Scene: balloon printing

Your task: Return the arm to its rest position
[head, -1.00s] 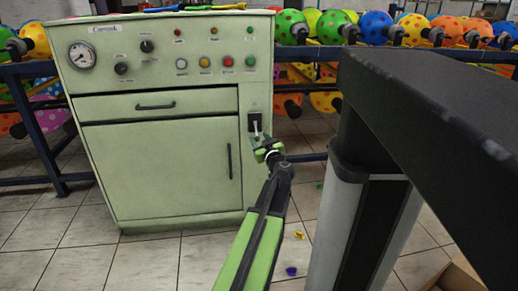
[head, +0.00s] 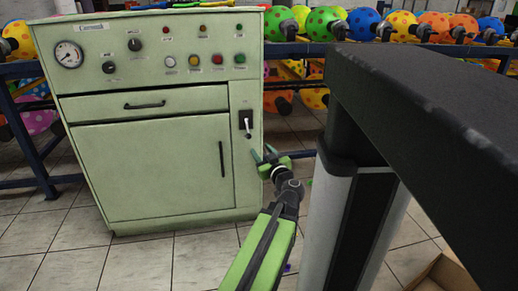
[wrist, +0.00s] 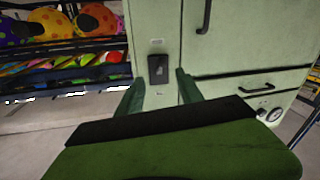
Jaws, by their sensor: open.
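My gripper (head: 264,156) is at the end of my green and black arm, in front of the lower right part of the pale green control cabinet (head: 150,170). Its two dark green fingers are spread apart with nothing between them. The black lever switch (head: 246,121) with its light lever is on the cabinet front, just above and left of the fingers in the head view. In the wrist view the cabinet appears upside down, and the switch (wrist: 158,68) shows between the open fingers (wrist: 158,84), with a visible gap to them.
A black table-like top (head: 420,110) on a silver and black post (head: 335,225) stands close to the right of my arm. A cardboard box (head: 440,274) is on the floor at bottom right. Racks of spotted balloons (head: 365,25) stand behind.

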